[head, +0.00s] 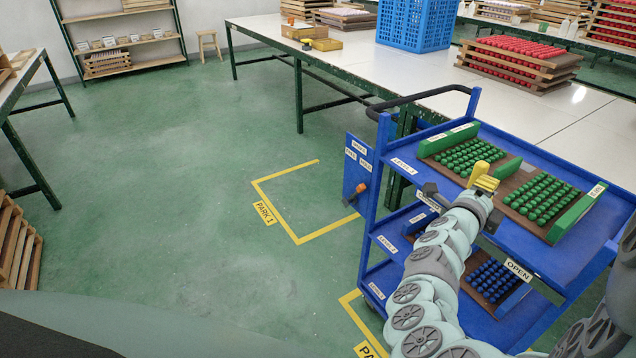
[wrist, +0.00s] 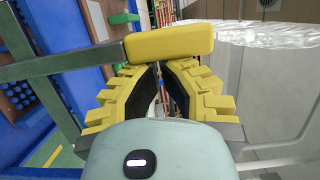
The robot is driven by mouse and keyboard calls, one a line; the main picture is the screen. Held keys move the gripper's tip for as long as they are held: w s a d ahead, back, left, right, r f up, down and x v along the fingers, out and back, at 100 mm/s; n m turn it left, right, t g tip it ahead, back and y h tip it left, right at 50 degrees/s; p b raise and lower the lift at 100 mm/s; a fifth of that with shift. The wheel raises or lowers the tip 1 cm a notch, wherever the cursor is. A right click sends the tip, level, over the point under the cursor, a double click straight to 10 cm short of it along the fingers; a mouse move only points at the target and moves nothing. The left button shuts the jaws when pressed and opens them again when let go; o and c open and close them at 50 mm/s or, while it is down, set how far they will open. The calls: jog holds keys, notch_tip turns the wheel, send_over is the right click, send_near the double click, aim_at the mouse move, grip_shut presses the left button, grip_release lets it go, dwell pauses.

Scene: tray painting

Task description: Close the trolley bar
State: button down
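The blue trolley (head: 400,215) stands at the right in the head view, with a grey bar (head: 520,258) along its near side beside an "OPEN" label. In the wrist view, the grey-green bar (wrist: 60,62) runs in from the left to a yellow handle block (wrist: 170,44). My gripper (head: 486,180) is at the near side of the trolley's top shelf. In the wrist view my gripper (wrist: 154,68) has its yellow fingers apart with an empty gap between the black pads. The handle lies across, just past the fingertips; I cannot tell if they touch.
Green balls in trays (head: 468,156) fill the trolley's top shelf; blue balls (head: 493,281) are on a lower one. A white table (head: 560,105) stands behind. The green floor (head: 180,200) to the left is clear, with yellow parking marks (head: 285,228).

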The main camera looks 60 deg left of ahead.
aim_at(473, 183)
jog(key=shift+w+a+b, duration=0.1)
jog(key=shift+a+b, duration=0.2)
jog(key=shift+a, duration=1.35)
